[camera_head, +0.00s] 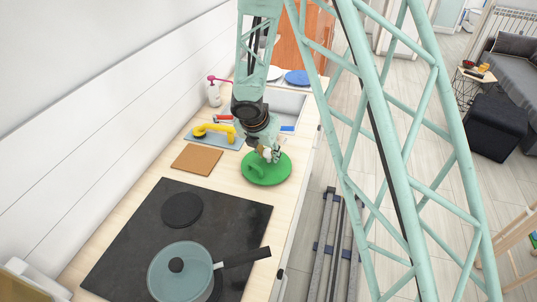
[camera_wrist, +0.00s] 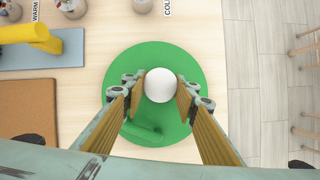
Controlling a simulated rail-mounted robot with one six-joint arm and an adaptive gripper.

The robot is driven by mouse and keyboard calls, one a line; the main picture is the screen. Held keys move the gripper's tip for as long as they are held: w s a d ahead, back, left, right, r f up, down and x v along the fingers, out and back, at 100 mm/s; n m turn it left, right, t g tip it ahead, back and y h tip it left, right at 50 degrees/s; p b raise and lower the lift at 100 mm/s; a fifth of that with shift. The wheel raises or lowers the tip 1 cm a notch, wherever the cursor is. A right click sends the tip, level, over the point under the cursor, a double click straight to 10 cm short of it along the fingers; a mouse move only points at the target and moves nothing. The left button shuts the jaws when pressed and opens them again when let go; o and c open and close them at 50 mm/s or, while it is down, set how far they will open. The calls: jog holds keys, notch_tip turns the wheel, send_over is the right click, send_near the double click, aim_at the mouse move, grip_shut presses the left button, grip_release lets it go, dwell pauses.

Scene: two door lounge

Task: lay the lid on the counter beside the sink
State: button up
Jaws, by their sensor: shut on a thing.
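A round green lid (camera_head: 265,177) with a white round knob (camera_wrist: 160,85) is over the pale wooden counter, on the near side of the sink (camera_head: 288,104). The lid also fills the middle of the wrist view (camera_wrist: 155,55). My gripper (camera_head: 270,156) is above the lid, its fingers (camera_wrist: 161,88) on either side of the white knob and shut on it. A darker green patch shows on the lid's near-left part. I cannot tell whether the lid's underside touches the counter.
A brown board (camera_head: 197,159) lies left of the lid. A yellow object (camera_head: 217,130) is on a blue-grey mat behind it. The black cooktop (camera_head: 140,235) with a covered pan (camera_head: 180,272) is nearer. The counter's right edge is close to the lid, with floor beyond.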

jog(key=shift+f, duration=0.25)
dwell(0.4)
jog(key=o, duration=1.3)
jog(key=shift+r, duration=0.15)
jog(key=v, duration=1.1)
jog(key=shift+r, duration=0.35)
jog(key=shift+s, duration=0.1)
jog(key=shift+r, duration=0.1)
